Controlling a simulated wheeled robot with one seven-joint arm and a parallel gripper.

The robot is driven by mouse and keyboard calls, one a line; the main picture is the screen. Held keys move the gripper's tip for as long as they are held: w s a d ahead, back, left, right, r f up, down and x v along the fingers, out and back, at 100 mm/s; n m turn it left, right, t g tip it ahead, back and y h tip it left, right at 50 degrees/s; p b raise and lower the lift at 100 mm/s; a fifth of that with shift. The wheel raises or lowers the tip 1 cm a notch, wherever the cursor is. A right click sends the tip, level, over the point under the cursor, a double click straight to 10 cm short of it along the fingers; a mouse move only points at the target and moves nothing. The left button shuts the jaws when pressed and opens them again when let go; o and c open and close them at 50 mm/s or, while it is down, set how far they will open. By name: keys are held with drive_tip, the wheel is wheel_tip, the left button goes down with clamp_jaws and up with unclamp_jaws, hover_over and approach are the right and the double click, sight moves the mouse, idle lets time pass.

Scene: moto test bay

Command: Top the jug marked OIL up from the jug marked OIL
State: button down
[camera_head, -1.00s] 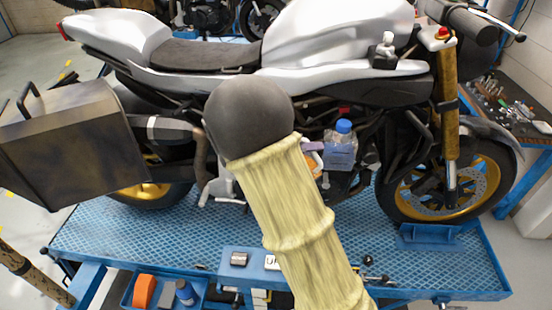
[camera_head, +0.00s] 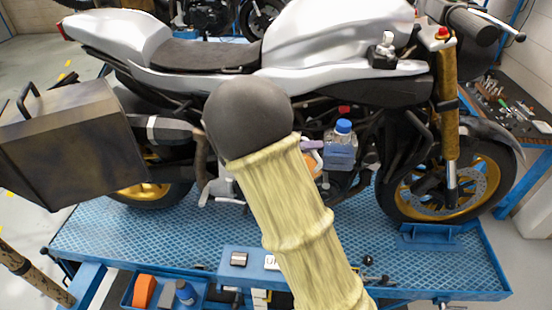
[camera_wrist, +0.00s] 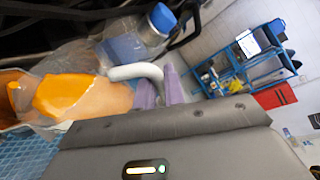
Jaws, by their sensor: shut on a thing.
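My gripper (camera_wrist: 168,88) is shut on the pale curved handle of a clear jug with an orange body (camera_wrist: 82,98). In the head view the held jug (camera_head: 313,161) is mostly hidden behind my arm, with a little orange showing. A clear container with a blue cap (camera_wrist: 128,42) is just beyond the held jug in the wrist view. In the head view this blue-capped container (camera_head: 341,152) is upright beside the motorcycle's engine. I cannot read an OIL mark on either, or tell whether they touch or whether liquid flows.
A white motorcycle (camera_head: 330,35) stands close behind on a blue ribbed platform (camera_head: 130,228). A grey side case (camera_head: 70,145) juts out at left. A blue tray (camera_head: 205,292) holding small items is at the front. A tool bench (camera_head: 520,115) stands at right.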

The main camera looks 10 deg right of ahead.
drive_tip(key=shift+w+a+r+n+g+h, duration=0.15)
drive_tip(key=shift+w+a+r+n+h, duration=0.2)
drive_tip(key=shift+w+r+n, duration=0.35)
drive_tip(key=shift+w+a+r+n+g+h, duration=0.15)
drive_tip(key=shift+w+a+r+n+h, duration=0.15)
drive_tip(key=shift+w+r+n, duration=0.35)
idle(6.7)
